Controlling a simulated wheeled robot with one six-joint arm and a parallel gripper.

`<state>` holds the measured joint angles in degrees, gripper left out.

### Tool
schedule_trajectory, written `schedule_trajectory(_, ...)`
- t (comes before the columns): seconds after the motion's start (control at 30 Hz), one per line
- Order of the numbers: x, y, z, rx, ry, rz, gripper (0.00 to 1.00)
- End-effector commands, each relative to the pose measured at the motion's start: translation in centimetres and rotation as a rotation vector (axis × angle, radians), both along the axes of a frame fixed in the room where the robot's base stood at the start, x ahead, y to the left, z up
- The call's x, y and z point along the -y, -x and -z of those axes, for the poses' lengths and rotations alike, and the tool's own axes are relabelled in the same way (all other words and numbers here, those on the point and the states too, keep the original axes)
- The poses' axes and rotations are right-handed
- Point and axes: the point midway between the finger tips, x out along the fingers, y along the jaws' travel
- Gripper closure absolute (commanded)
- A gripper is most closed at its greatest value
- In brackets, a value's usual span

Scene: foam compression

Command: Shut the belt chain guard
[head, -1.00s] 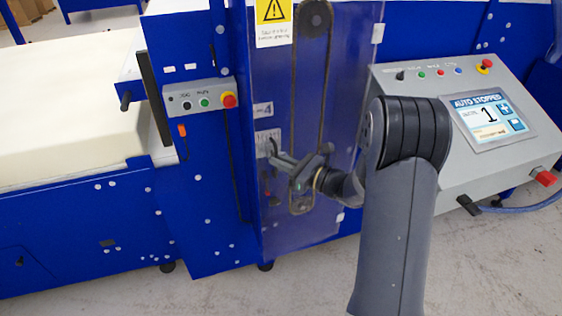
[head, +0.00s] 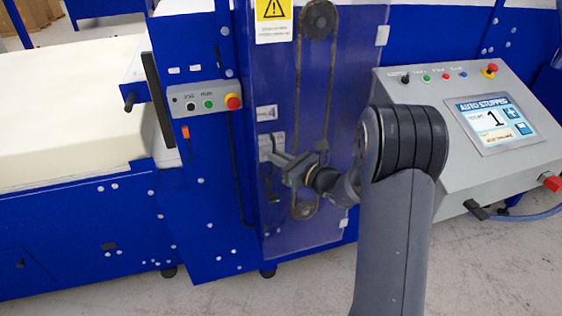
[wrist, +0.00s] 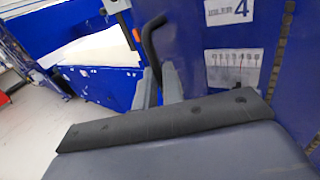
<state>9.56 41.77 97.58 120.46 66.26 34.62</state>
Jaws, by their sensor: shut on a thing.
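The belt chain guard (head: 345,130) is a clear panel on the blue machine, in front of the belt chain (head: 331,110). It looks nearly flat against the machine face; I cannot tell whether a gap is left. My gripper (head: 275,158) is at the panel's lower left. In the wrist view its grey fingers (wrist: 160,86) are shut on the dark bent handle (wrist: 151,44). The handle's lower end is hidden between the fingers. The number 4 label (head: 266,113) is just above the gripper, and a scale label (wrist: 235,68) lies right of the handle.
A control console (head: 470,140) with a screen reading AUTO STOPPED stands at right, beside my arm. A small button box (head: 205,103) is left of the guard. A foam block (head: 70,120) lies on the machine at far left. Grey floor (head: 300,290) is open in front.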

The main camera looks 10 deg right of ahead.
Motion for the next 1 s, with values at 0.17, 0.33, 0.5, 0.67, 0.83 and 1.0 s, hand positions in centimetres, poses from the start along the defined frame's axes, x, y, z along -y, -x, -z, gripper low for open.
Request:
schedule_trajectory(0.17, 0.0, -0.3, -0.3, 0.006, 0.0, 0.004, 0.86)
schedule_trajectory(0.33, 0.0, -0.2, -0.3, 0.005, 0.0, 0.003, 0.72)
schedule_trajectory(0.5, 0.0, -0.2, -0.2, 0.005, 0.0, 0.002, 0.7)
schedule_trajectory(0.67, 0.3, 0.1, -0.2, 0.004, -0.001, 0.002, 0.7)
schedule_trajectory(0.83, 1.9, 1.7, 0.0, 0.004, 0.0, 0.005, 0.7)
schedule_trajectory(1.0, 4.4, 4.4, 0.0, 0.006, 0.0, 0.007, 0.7)
